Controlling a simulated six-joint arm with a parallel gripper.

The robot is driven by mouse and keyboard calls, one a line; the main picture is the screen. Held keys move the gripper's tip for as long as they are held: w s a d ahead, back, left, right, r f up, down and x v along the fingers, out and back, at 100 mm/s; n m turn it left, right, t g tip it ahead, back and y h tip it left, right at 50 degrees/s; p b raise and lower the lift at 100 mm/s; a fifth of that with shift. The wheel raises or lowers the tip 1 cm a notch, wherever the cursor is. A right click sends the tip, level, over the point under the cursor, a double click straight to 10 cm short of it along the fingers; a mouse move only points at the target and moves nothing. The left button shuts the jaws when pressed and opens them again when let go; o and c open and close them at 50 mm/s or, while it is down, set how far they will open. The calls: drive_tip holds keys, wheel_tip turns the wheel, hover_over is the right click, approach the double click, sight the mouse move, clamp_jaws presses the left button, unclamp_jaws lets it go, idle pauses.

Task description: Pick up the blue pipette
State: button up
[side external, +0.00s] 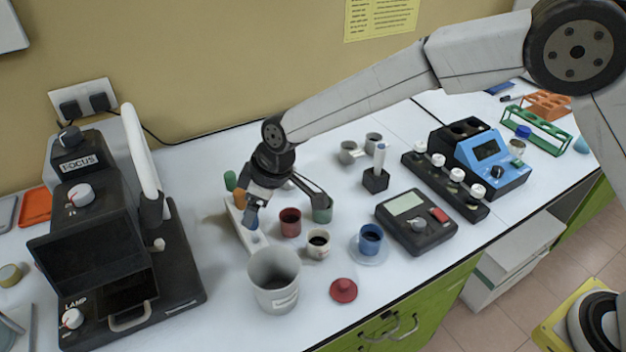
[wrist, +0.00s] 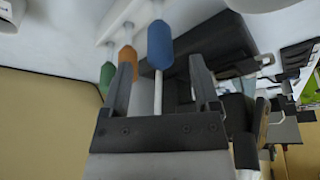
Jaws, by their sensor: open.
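The blue pipette (wrist: 160,44) stands in a white rack with its blue bulb and a thin pale stem showing in the wrist view. Its blue bulb also shows in the side view (side external: 251,216), below my wrist. My gripper (wrist: 162,56) is open, with one finger on each side of the blue pipette and a gap to each. In the side view my gripper (side external: 285,202) is low over the rack, partly hiding the pipettes. An orange pipette (wrist: 128,60) and a green pipette (wrist: 107,73) stand in line to the left of the blue one.
The white rack (side external: 257,238) is close to a large beaker (side external: 274,283). A red cup (side external: 290,222), a white cup (side external: 318,243) and a blue cup (side external: 370,239) stand to its right. A black microscope-like device (side external: 100,235) stands left. A red lid (side external: 343,290) lies in front.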

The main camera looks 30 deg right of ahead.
sight(254, 233)
drive_tip(key=shift+x, duration=2.4)
drive_tip(key=c, duration=0.7)
